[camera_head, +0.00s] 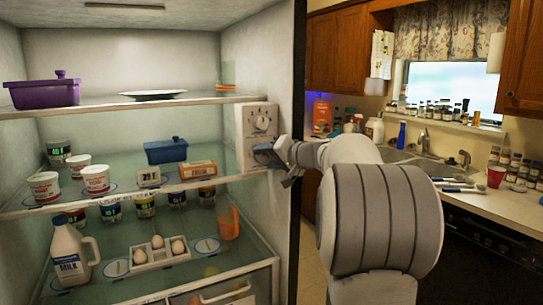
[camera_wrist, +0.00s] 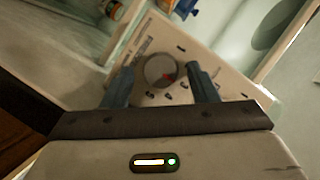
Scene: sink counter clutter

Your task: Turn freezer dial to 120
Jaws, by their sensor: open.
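The freezer dial is a round grey knob with a red mark on its face. In the wrist view the dial (camera_wrist: 161,70) lies between and just beyond the two fingertips of my gripper (camera_wrist: 160,76), which is open. In the head view the control panel (camera_head: 259,122) is on the right inner wall of the fridge.
Glass shelves hold a purple pot (camera_head: 45,93), a blue dish (camera_head: 166,151), an orange box (camera_head: 198,170), several cups, a milk jug (camera_head: 71,254) and an egg tray (camera_head: 158,254). The fridge's side edge (camera_head: 287,100) is close to my arm. A sink counter (camera_head: 440,170) is at the right.

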